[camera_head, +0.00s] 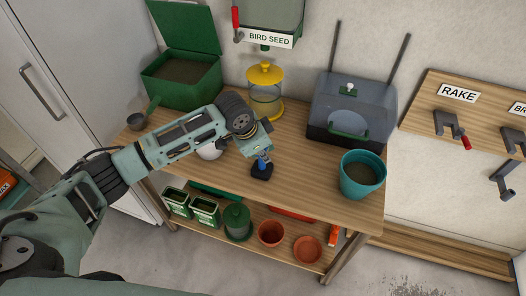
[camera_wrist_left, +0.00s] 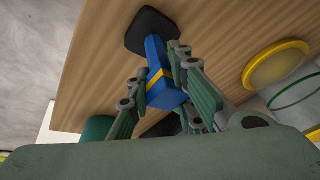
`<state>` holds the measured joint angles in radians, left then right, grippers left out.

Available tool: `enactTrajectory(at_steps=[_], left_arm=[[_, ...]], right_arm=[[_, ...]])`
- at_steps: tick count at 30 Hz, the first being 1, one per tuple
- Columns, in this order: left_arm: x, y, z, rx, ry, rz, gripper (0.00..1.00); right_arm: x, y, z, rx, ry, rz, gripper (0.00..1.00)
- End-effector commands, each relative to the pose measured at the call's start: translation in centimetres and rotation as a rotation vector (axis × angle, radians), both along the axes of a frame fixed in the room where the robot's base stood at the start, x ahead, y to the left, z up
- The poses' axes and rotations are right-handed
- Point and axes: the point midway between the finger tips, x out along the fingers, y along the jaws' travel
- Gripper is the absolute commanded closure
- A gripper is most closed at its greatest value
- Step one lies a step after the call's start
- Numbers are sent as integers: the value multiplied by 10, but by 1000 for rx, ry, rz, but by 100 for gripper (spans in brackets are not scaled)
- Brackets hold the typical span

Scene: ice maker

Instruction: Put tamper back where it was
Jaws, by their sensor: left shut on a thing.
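The tamper (camera_head: 261,171) has a dark square-looking foot and a blue handle. In the wrist view the blue handle of the tamper (camera_wrist_left: 155,48) carries a yellow band, and its dark foot points away from my gripper. My left gripper (camera_head: 263,156) is shut on the handle from above, near the front of the wooden bench (camera_head: 310,183). In the wrist view the fingers of my left gripper (camera_wrist_left: 163,84) lie on both sides of the handle. I cannot tell whether the foot touches the bench top. My right gripper is not in view.
A teal pot (camera_head: 361,181) stands at the bench's right end. Behind are a clear-lidded box (camera_head: 350,112), a yellow-topped jar (camera_head: 265,77) and an open green bin (camera_head: 182,92). A white round object (camera_head: 209,151) sits beside my arm. Bench space right of the tamper is clear.

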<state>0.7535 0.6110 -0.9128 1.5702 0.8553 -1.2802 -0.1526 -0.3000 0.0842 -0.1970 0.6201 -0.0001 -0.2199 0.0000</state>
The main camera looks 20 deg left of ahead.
Motion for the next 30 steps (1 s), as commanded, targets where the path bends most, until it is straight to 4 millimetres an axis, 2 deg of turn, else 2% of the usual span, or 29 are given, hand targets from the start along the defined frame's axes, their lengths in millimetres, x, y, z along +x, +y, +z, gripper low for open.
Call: enactTrajectory(at_steps=[4, 5, 12, 23, 26, 30], left_arm=[[0, 0, -2, -1, -1, 0, 100], [0, 0, -3, 0, 0, 0, 80], [0, 0, -2, 0, 0, 0, 59], [0, 0, 1, 1, -1, 0, 59], [-3, 2, 10, -1, -2, 0, 59], [-11, 8, 35, 0, -4, 0, 59]], right_arm=[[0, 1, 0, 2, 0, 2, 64], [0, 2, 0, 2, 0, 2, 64], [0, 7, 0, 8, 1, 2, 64], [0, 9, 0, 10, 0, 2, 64], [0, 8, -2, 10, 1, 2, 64], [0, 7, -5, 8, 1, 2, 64]])
